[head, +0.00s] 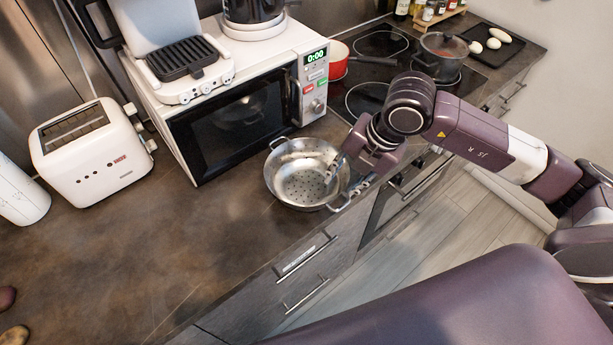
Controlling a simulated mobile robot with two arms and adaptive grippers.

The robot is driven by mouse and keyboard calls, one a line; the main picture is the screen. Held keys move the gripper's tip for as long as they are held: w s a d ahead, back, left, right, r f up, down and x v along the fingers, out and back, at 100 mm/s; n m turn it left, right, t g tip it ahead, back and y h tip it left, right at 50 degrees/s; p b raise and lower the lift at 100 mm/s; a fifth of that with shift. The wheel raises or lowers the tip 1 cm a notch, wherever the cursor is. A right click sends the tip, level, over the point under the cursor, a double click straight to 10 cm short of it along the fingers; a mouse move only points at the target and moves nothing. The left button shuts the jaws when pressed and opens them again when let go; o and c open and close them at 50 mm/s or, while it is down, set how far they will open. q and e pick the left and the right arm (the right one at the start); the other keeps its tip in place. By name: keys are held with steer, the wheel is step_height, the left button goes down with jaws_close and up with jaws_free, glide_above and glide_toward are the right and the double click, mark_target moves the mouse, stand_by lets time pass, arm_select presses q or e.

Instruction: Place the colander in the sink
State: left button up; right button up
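The metal colander (298,182) stands upright on the dark countertop, in front of the microwave and near the counter's front edge. One loop handle points to the upper left and the other to the lower right. My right gripper (347,184) is at the colander's right rim, by the lower-right handle. Its fingers look spread apart, one over the rim and one outside it; I cannot tell whether they touch the colander. My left gripper is out of view. No sink shows in this view.
The white microwave (238,110) stands behind the colander, with a grill (182,62) on top. A white toaster (90,150) is at the left. The counter left of the colander is clear.

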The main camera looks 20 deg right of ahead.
steer(key=shift+x, duration=1.45)
steer(key=shift+c, duration=0.4)
jaws_close()
